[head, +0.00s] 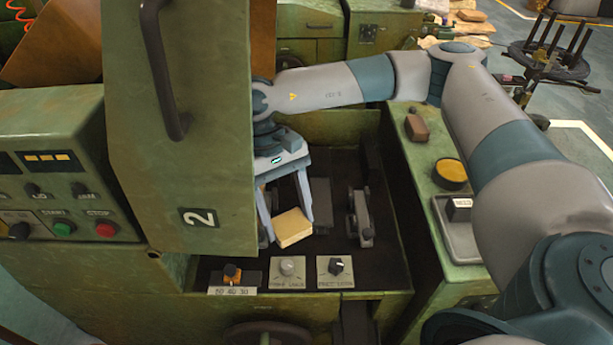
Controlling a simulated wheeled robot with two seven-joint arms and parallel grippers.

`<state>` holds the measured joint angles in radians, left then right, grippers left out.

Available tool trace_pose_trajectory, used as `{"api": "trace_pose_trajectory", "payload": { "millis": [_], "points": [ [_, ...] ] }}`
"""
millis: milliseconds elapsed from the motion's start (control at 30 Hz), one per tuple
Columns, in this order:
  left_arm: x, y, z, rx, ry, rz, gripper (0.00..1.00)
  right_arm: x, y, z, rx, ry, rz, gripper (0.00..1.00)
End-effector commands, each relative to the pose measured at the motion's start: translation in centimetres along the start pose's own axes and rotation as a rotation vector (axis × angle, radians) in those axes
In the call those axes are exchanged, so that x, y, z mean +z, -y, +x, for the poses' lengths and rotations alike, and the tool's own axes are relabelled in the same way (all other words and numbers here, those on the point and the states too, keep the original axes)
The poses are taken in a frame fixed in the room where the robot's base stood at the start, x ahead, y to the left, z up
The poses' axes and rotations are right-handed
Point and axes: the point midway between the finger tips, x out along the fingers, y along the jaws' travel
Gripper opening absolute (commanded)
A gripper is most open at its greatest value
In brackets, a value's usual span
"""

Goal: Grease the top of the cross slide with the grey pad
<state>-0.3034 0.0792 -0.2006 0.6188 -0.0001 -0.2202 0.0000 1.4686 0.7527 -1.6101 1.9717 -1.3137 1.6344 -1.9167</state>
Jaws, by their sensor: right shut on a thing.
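My right gripper (289,225) reaches down into the open machine bay and is shut on a block-shaped pad (294,229). The face of the pad that shows is pale cream-yellow, not grey. It hangs slightly tilted over the dark bay, left of a grey metal slide-like part (361,213). I cannot tell for sure which part is the cross slide, or whether the pad touches anything beneath it. A round tin of yellow grease (450,174) stands on the green ledge at the right. My left gripper is not in view.
The green door marked 2 (180,130) stands close to the left of my gripper. Knobs (287,267) line the bay's front edge. A control panel (65,190) is at left.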

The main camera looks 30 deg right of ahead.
Motion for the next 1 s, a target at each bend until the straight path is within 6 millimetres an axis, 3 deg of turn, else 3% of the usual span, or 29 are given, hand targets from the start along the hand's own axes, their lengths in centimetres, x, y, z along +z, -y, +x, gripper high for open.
{"api": "trace_pose_trajectory", "payload": {
  "millis": [267,567,767,1000],
  "points": [
    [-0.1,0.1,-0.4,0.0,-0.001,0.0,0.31,-1.0,0.4,-0.1,-0.039,0.003,0.092,0.4],
    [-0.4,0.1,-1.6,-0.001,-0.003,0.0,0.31,-5.1,-0.1,-0.5,-0.204,0.007,0.489,0.4],
    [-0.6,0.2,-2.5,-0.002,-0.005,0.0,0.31,-8.4,-3.0,-0.6,-0.353,0.008,0.855,0.4],
    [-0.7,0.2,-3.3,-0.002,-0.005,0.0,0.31,-11.3,-8.2,0.1,-0.505,0.005,1.231,0.4]
  ]
}}
